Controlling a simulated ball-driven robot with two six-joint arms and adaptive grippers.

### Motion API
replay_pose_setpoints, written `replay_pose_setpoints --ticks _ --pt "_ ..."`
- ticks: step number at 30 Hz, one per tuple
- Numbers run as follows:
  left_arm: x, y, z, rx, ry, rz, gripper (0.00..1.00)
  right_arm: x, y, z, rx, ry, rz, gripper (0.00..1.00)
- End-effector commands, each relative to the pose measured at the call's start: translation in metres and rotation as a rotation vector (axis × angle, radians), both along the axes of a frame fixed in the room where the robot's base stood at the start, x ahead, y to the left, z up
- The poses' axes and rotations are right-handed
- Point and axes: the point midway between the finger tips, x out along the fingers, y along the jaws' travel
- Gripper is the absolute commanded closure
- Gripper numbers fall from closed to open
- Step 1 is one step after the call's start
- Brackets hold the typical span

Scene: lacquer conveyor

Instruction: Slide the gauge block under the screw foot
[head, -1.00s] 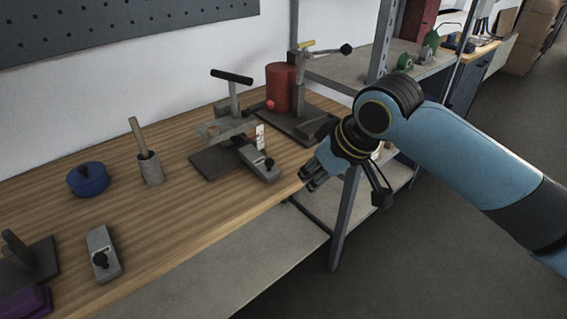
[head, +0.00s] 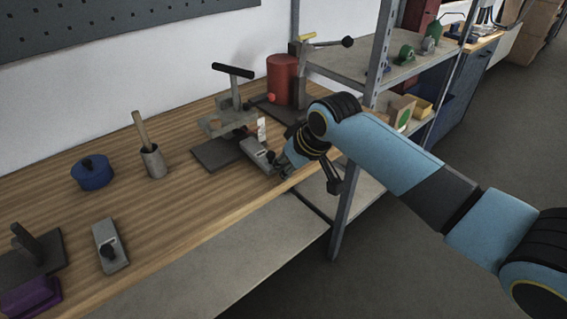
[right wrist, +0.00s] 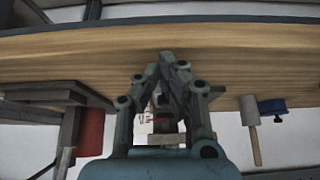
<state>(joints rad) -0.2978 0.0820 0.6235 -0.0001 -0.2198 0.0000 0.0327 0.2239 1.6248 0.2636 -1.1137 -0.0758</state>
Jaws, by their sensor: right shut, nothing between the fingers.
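A grey block with a black knob (head: 256,152), seemingly the gauge block, lies at the right front of the screw stand. The screw stand (head: 238,105) has a black T-handle on top and a dark flat base (head: 212,155). I cannot make out the screw foot's underside or whether the block reaches under it. My right gripper (head: 281,163) is shut and empty, its fingertips low beside the block's near right end; I cannot tell whether they touch. In the right wrist view the shut fingers (right wrist: 168,62) point toward the wooden bench. My left gripper is not in view.
A red cylinder (head: 282,80) on a lever stand is behind, right of the screw stand. A second grey knobbed block (head: 109,247), a blue lidded pot (head: 92,174) and a cup with a stick (head: 153,162) are left. A metal shelf upright (head: 350,200) is right of my gripper.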

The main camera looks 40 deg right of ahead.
Motion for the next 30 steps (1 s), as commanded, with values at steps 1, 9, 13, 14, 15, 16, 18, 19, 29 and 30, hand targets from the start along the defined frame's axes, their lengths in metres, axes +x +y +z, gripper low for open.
replay_pose_setpoints --ticks 1,9,13,14,15,16,18,19,29,30 --pt "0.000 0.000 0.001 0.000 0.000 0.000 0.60 0.005 0.000 0.001 0.001 0.000 -0.001 1.00" --pt "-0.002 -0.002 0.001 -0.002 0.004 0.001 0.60 0.012 0.001 0.000 -0.001 0.001 -0.001 1.00" --pt "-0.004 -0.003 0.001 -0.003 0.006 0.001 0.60 0.012 0.001 0.000 0.000 0.001 0.000 1.00" --pt "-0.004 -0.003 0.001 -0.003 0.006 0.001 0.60 0.012 0.001 0.000 0.000 0.001 0.000 1.00" --pt "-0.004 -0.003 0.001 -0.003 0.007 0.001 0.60 0.012 0.001 0.000 0.000 0.001 0.000 1.00" --pt "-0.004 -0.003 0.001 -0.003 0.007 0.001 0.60 0.014 0.001 0.000 0.000 0.001 -0.001 1.00" --pt "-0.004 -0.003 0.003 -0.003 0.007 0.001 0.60 0.023 0.002 0.001 0.001 0.000 -0.002 1.00" --pt "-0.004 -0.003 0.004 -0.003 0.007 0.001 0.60 0.029 0.003 0.002 0.001 -0.001 -0.002 1.00" --pt "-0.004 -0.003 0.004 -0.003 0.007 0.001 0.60 0.060 0.005 0.000 0.001 0.001 0.000 1.00" --pt "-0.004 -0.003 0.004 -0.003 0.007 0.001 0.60 0.059 0.005 0.000 0.001 0.001 0.000 1.00"
